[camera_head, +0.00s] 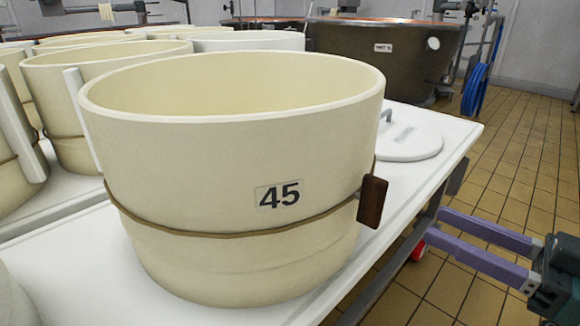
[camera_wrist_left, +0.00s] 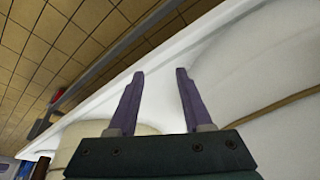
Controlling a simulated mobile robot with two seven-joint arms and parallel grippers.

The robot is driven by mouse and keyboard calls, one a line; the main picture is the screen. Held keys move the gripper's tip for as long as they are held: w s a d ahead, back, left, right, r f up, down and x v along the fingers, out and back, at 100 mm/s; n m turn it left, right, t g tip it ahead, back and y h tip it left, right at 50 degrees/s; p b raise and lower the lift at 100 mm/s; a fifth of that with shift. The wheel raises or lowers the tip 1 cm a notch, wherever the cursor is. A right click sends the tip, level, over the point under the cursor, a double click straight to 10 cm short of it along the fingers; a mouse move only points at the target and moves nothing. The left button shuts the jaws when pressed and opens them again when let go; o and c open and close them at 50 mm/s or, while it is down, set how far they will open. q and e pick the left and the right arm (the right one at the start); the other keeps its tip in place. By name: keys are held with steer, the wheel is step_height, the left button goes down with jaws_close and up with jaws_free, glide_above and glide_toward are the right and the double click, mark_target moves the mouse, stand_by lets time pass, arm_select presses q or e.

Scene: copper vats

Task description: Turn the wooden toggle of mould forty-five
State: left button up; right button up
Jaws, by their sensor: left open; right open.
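Mould forty-five (camera_head: 205,150) is a large cream tub standing upright on the white table, with a "45" label (camera_head: 279,195) on its front. A brown cord (camera_head: 230,234) runs around it. The dark brown wooden toggle (camera_head: 372,201) hangs at the cord on the mould's right side, its long side nearly upright. My right gripper (camera_head: 428,223) is open and empty, its purple fingers pointing left towards the toggle, apart from it. My left gripper (camera_wrist_left: 160,72) is open and empty in the left wrist view, over the white table beside rounded cream tubs; it does not show in the head view.
The white table (camera_head: 447,135) has its right edge between the mould and my right gripper. A white lid (camera_head: 410,144) lies behind the mould. Other cream moulds (camera_head: 65,80) crowd the left. A dark vat (camera_head: 350,52) stands behind. The tiled floor (camera_head: 520,165) is open at the right.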

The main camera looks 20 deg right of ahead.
mark_target(384, 203)
steer(key=x, duration=0.3)
steer(key=b+x, duration=0.1)
steer(key=x, duration=0.5)
steer(key=shift+s+a+b, duration=0.2)
steer(key=shift+a+b, duration=0.05)
steer(key=shift+b, duration=0.15)
steer(key=shift+c, duration=1.2)
jaws_close()
